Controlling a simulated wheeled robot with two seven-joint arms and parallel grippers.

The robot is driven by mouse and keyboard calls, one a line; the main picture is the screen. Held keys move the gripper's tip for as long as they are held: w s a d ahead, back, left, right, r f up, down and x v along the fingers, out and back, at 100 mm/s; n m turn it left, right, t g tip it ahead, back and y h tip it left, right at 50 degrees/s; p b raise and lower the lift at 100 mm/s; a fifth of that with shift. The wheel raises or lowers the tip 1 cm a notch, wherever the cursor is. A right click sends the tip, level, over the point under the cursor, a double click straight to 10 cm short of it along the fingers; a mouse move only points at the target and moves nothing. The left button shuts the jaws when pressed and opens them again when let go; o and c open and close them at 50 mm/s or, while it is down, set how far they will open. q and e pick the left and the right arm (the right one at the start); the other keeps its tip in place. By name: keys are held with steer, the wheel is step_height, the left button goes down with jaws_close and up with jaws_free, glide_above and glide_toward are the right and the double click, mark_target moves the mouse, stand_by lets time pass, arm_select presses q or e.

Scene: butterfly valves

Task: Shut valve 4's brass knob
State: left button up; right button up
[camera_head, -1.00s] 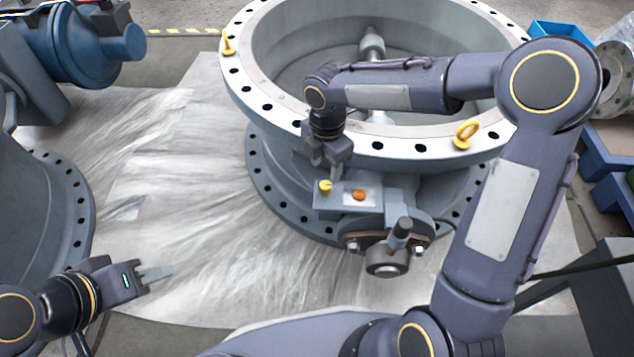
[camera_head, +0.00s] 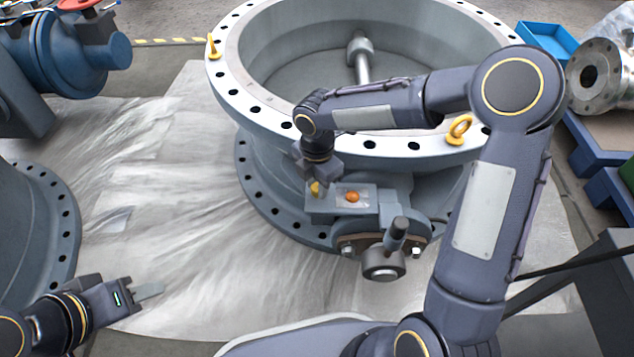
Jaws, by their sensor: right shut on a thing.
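The large grey valve (camera_head: 262,160) stands in the middle, with a wide bolted ring flange on top. A small grey box on its side carries a yellow brass knob (camera_head: 316,189) and an orange round button (camera_head: 352,197). My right gripper (camera_head: 318,184) reaches down over the flange rim and is shut on the brass knob, partly hiding it. My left gripper (camera_head: 148,290) is at the lower left, over the floor sheet and far from the valve. No number shows on the valve.
A black-handled shaft end (camera_head: 384,262) projects below the box. Yellow lifting eyes (camera_head: 459,130) stand on the flange. Another flanged body (camera_head: 40,240) is at left, with a blue actuator (camera_head: 70,50) above it. The plastic-covered floor (camera_head: 165,220) between is clear.

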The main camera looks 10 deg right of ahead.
steer(key=shift+c, duration=0.5)
steer(key=shift+m, duration=0.4)
steer(key=shift+r+m+p, duration=0.1)
steer(key=shift+m+p, duration=0.65)
steer(key=shift+m, duration=0.25)
steer(key=m+p, duration=0.1)
steer(key=m, duration=0.3)
steer(key=shift+m, duration=0.3)
steer(key=m+p, duration=0.1)
steer(key=m, duration=0.4)
steer(key=m+p, duration=0.1)
steer(key=m, duration=0.3)
steer(key=shift+m, duration=0.5)
